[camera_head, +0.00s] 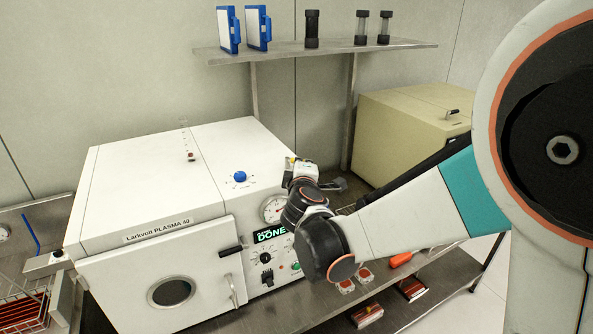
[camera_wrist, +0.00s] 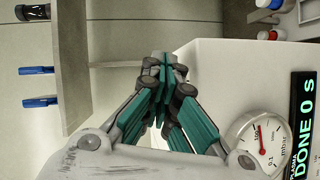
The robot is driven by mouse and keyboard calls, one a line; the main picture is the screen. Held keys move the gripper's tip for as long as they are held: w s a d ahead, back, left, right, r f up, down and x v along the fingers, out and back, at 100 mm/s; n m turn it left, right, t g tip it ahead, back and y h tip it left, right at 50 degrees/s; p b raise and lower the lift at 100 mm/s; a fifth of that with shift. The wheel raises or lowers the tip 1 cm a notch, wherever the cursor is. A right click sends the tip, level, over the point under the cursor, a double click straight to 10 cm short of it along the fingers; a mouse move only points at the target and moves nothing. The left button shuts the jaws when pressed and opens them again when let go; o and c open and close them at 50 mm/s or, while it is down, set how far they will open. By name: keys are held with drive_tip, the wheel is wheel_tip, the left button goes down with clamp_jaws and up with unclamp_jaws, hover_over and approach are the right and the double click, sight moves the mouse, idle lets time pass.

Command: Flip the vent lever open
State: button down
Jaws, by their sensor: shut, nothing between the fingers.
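The white plasma machine (camera_head: 150,180) stands on the bench, its display (camera_head: 270,236) reading DONE. No part is legibly marked as the vent lever. A blue knob (camera_head: 240,176) and a small red-tipped part (camera_head: 190,157) are on its top. I cannot tell which, if any, is the lever. My gripper (camera_head: 338,184) is at the machine's right upper edge, right of the gauge (camera_head: 272,208). In the wrist view my gripper's fingers (camera_wrist: 160,66) meet at the tips, with nothing visible between them.
A shelf (camera_head: 320,50) with blue-framed pieces and dark cylinders is above. A beige box (camera_head: 405,125) stands behind on the right. Red-and-white pieces (camera_head: 346,286) lie on the bench right of the machine. A wire basket (camera_head: 22,305) is at the left.

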drive_tip(key=shift+w+d+b, duration=0.45)
drive_tip(key=shift+w+d, duration=0.35)
drive_tip(key=shift+w, duration=0.1)
idle(1.2)
